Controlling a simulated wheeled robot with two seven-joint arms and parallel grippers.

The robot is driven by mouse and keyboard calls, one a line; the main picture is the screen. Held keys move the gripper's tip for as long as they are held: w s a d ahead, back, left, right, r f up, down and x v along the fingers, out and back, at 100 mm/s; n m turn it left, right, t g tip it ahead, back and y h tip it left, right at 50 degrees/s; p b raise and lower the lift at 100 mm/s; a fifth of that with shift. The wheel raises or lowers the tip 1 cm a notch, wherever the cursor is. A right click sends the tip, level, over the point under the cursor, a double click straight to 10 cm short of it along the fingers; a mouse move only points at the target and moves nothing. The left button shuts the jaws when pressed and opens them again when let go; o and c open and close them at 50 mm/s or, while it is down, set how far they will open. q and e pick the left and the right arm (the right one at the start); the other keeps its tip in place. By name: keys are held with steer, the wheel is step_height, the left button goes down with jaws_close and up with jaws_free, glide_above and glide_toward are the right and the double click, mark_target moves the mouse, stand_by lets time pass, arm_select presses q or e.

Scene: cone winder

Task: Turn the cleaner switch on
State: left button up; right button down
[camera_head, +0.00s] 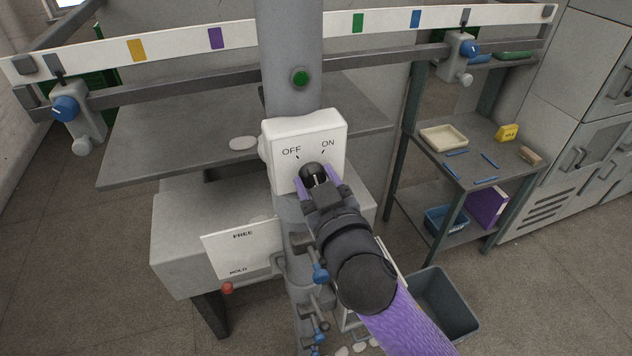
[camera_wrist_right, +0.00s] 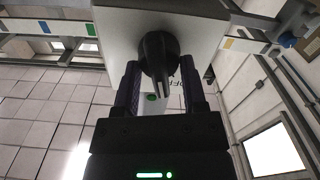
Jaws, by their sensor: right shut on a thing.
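The cleaner switch is a white box (camera_head: 290,130) on the grey column, marked OFF on the left and ON on the right. Its round black knob (camera_head: 311,171) sits below the marks and also shows in the right wrist view (camera_wrist_right: 158,52). My right gripper (camera_head: 318,182) reaches up from the lower right, its purple fingers on either side of the knob and shut on it. In the right wrist view the fingers (camera_wrist_right: 158,82) flank the knob's narrow grip. The gripper partly covers the knob, so I cannot tell which mark it points to. My left gripper is out of view.
A green button (camera_head: 300,77) is on the column above the box. A FREE/HOLD plate (camera_head: 243,250) and blue-knobbed fittings (camera_head: 320,273) are below. A long rail with coloured marks (camera_head: 216,38) crosses behind. A shelf table (camera_head: 470,150) and a grey bin (camera_head: 445,300) stand at right.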

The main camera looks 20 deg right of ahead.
steer(key=m, duration=0.3)
steer(key=shift+d+r+m+p, duration=0.1)
steer(key=shift+m+p, duration=0.2)
steer(key=shift+m, duration=0.1)
steer(key=m+p, duration=0.1)
steer(key=m, duration=0.3)
steer(key=shift+d+m+p, duration=0.15)
steer(key=shift+m+p, duration=0.2)
steer(key=shift+m, duration=0.05)
steer(key=shift+c, duration=0.7)
jaws_free()
